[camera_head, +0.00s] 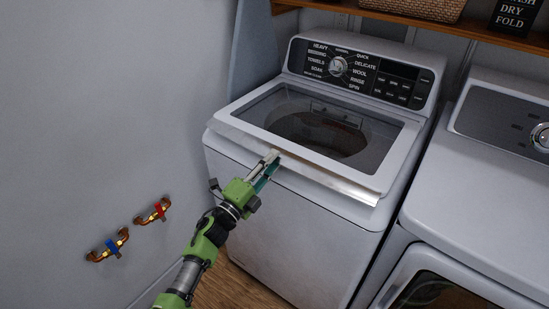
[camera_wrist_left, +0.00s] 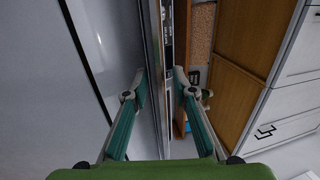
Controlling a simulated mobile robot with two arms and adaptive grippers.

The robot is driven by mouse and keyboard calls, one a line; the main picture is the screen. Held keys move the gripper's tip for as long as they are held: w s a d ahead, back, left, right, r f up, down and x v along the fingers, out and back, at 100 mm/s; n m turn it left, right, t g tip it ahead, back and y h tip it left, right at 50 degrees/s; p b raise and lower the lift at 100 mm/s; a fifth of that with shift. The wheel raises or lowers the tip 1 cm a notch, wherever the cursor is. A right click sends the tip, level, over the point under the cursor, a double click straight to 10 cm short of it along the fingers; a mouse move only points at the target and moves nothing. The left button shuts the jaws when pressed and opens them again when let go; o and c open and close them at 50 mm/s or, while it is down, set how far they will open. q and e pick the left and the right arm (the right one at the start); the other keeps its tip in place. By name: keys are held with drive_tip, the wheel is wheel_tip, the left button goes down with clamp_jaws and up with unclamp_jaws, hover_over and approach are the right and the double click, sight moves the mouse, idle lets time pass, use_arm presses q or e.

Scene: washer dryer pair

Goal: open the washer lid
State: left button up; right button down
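The washer (camera_head: 285,215) is a white top-loader with a dark dial panel at its back. Its lid (camera_head: 385,165) has a see-through window over the drum and a bright strip along its front edge. The lid lies nearly flat; I cannot tell whether it is slightly raised. My left gripper (camera_head: 270,162) is at the left-middle of that front edge. In the left wrist view, my left gripper (camera_wrist_left: 161,82) has its fingers apart, with the lid's edge (camera_wrist_left: 160,45) running between them. Contact is unclear. My right gripper is out of view.
A white dryer (camera_head: 480,195) stands close on the right. A wooden shelf (camera_head: 480,32) with a basket (camera_head: 415,8) is above the washer. Red and blue valves (camera_head: 155,211) stick out from the left wall. Floor shows between wall and washer.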

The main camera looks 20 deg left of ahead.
use_arm(q)
drive_tip(key=shift+w+d+r, duration=0.15)
drive_tip(key=shift+w+d, duration=0.1)
drive_tip(key=shift+w, duration=0.4)
clamp_jaws()
drive_tip(key=shift+r, duration=0.1)
